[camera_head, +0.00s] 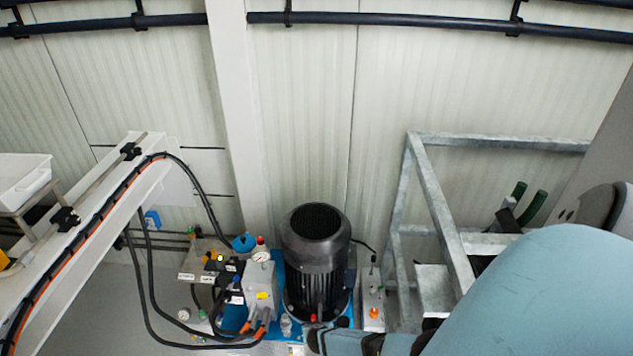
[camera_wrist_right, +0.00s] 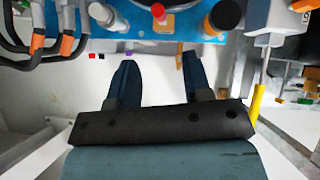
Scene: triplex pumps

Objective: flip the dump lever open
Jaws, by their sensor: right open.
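My right gripper (camera_wrist_right: 158,62) is open, with two dark blue fingers apart and nothing between them. They point toward the front of the blue pump unit (camera_wrist_right: 120,20). A yellow-handled lever (camera_wrist_right: 257,102) hangs from a thin rod under a grey box, to the right of the fingers and apart from them. It may be the dump lever; no label shows. In the head view my right arm covers this area, and the right gripper (camera_head: 345,341) is low beside the pump's base, partly cut off by the edge. My left gripper is not in view.
A black motor (camera_head: 315,250) stands on the blue unit. A gauge and grey valve block (camera_head: 260,285) with black hoses are to its left. A red knob (camera_wrist_right: 158,11) and a black-capped fitting (camera_wrist_right: 222,18) sit ahead of the fingers. A galvanised frame (camera_head: 435,195) stands right.

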